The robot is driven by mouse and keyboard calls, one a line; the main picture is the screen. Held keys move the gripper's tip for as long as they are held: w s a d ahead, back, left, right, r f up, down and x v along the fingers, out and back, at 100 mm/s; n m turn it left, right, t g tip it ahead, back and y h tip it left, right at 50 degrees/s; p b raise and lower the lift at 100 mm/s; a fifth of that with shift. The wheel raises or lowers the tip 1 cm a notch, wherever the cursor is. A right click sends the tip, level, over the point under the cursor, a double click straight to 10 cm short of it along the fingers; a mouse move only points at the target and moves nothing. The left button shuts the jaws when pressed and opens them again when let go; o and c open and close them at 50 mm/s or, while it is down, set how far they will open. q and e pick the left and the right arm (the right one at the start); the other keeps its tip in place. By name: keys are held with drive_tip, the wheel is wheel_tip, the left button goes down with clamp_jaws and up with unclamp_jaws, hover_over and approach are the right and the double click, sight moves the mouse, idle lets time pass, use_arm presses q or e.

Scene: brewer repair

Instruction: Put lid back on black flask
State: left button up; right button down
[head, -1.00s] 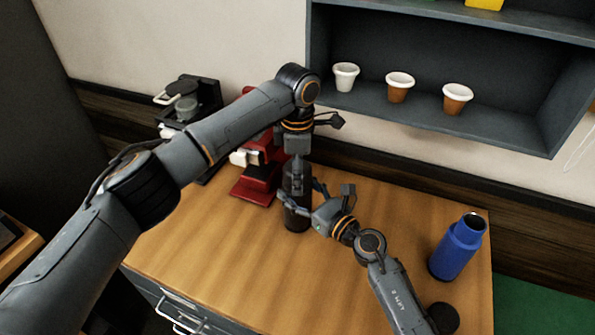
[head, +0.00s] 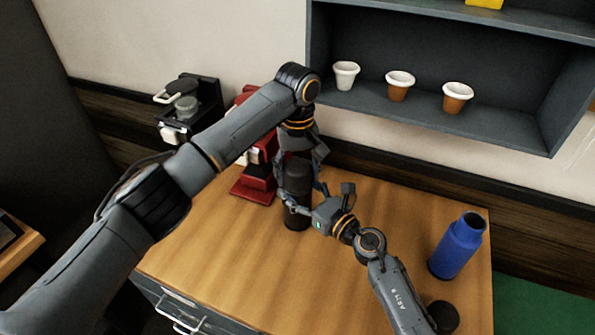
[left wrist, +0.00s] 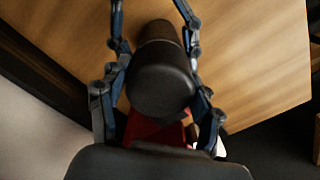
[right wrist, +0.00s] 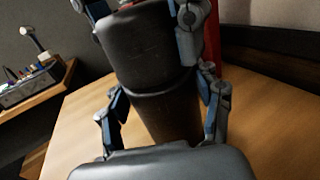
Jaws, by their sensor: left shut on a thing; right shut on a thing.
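The black flask (head: 296,213) stands upright on the wooden table. Its dark lid (head: 296,176) sits on top, and a seam between the two shows in the right wrist view, where the lid (right wrist: 145,48) meets the flask body (right wrist: 170,115). My left gripper (head: 300,182) comes down from above and is shut on the lid, a finger on each side; the lid also shows in the left wrist view (left wrist: 162,82). My right gripper (head: 300,206) is shut on the flask body from the right, below the left fingers. I cannot tell whether the lid is tight.
A red brewer (head: 256,186) stands close behind the flask on the left, with a black brewer (head: 190,108) beyond it. A blue flask (head: 457,246) and a black round piece (head: 442,317) are at the right. Cups stand on the shelf (head: 430,115). The table's front is clear.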

use_arm(q)
drive_tip(key=m, duration=0.6)
drive_tip(key=shift+m, duration=0.3)
drive_tip(key=m, duration=1.2)
drive_tip(key=shift+f, duration=0.1)
drive_tip(key=m, duration=0.4)
drive_tip(key=shift+m, duration=0.3)
drive_tip(key=m, duration=0.8)
drive_tip(key=shift+m, duration=0.3)
drive_tip(key=m, duration=0.4)
drive_tip(key=o, duration=1.3)
drive_tip(key=shift+o, duration=0.2)
